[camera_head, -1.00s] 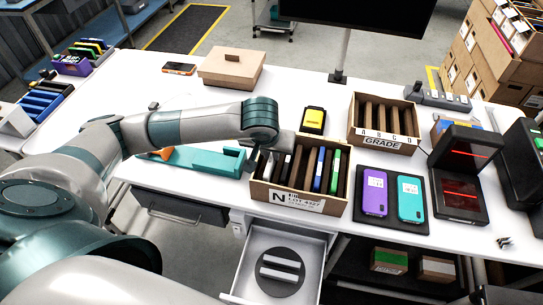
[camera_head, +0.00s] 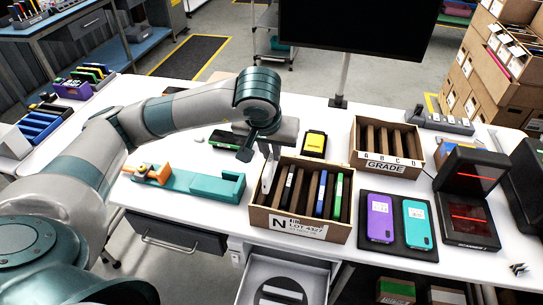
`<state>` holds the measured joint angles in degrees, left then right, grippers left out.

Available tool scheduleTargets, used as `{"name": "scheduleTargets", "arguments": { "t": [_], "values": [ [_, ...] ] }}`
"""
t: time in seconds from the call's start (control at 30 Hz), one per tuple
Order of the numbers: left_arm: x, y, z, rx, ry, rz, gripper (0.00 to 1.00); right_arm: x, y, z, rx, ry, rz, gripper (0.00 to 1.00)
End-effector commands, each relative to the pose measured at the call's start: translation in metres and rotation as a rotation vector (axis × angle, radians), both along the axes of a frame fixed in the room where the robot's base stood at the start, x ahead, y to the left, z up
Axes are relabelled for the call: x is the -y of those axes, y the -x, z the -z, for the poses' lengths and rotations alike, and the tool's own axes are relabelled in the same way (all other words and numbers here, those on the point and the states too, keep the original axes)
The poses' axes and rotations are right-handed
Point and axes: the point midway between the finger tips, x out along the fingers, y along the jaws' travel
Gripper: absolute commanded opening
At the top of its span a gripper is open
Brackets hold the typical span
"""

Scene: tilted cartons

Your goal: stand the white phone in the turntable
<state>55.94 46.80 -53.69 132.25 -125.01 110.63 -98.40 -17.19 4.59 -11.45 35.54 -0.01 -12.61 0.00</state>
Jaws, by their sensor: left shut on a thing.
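My left gripper (camera_head: 265,160) is shut on the white phone (camera_head: 267,179), a pale slab held upright. The phone is at the left end of the lot carton (camera_head: 291,222), with its upper part above the carton's rim; whether its lower end is clear of the slot cannot be told. The turntable (camera_head: 262,281) is a dark round disc with pale bars in the open drawer below the table, cut off by the bottom edge. My right gripper is not in view.
Black, blue and green phones stand in the lot carton. The grade carton (camera_head: 386,148) and a mat (camera_head: 399,235) with purple and teal phones are to the right. A teal fixture (camera_head: 210,183) lies left. A yellow-screened device (camera_head: 314,143) is behind.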

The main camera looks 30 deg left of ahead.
Motion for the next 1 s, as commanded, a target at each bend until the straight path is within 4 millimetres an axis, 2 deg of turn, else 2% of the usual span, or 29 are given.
{"name": "scheduleTargets", "arguments": {
  "t": [0.47,0.8,1.0],
  "values": [
    [0.003,-0.002,0.001,0.001,0.001,0.012,0.00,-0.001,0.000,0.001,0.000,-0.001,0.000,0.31],
    [0.051,-0.018,0.007,0.002,0.001,0.228,0.00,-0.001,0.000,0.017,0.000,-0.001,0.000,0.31],
    [0.056,-0.019,0.005,0.001,0.001,0.256,0.00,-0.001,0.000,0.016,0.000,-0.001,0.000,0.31]
  ]
}}
